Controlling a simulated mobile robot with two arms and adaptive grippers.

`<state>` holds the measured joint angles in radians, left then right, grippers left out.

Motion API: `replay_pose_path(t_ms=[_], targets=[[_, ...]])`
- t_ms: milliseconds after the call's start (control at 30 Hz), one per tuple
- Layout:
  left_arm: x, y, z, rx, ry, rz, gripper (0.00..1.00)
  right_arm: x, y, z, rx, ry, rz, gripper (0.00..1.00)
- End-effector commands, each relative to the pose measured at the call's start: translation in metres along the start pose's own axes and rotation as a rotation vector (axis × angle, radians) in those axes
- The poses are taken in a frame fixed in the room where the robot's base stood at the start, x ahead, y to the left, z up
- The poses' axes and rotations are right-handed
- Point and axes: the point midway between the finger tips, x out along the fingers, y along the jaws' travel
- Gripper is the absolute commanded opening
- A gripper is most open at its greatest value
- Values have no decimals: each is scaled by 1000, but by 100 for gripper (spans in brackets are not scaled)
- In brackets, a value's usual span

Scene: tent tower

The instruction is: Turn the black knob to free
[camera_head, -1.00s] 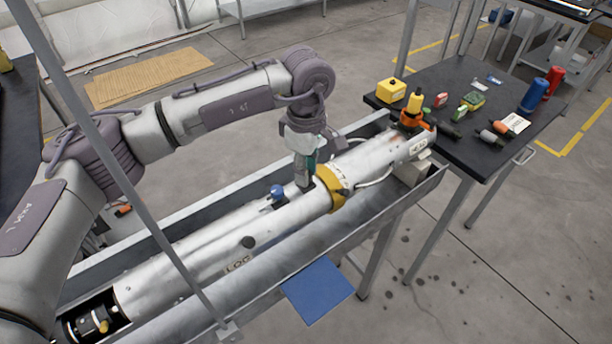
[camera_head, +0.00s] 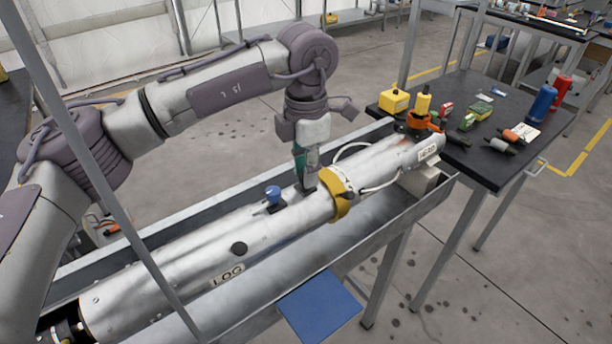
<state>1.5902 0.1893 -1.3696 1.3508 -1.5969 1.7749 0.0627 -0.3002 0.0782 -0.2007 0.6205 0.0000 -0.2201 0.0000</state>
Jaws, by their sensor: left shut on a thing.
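A long silver cylinder with "LOG" and "HEAD" labels (camera_head: 190,262) lies in a grey metal trough (camera_head: 375,225). My left gripper (camera_head: 305,185) points down at the top of the cylinder, between a blue knob (camera_head: 273,194) and a yellow collar (camera_head: 341,196). It is shut on a small dark piece there, which looks like the black knob; the fingers hide most of it, so its setting cannot be read. My right gripper is not in view.
A black-topped table (camera_head: 455,95) at the right holds a yellow box (camera_head: 394,101), an orange and yellow item (camera_head: 421,108), blue and red cylinders and several small items. A blue panel (camera_head: 319,306) sits below the trough. A thin cable runs near the collar.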

Motion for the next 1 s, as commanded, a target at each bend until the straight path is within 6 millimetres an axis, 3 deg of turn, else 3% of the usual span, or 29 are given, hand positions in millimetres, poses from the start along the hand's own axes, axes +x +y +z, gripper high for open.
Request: replay_pose_path(t_ms=[467, 1000], targets=[[0, 1, 0, -306, -1, 1, 0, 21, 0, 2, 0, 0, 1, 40], [-1, 1, 0, -370, -1, 1, 0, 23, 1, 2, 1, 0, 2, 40]])
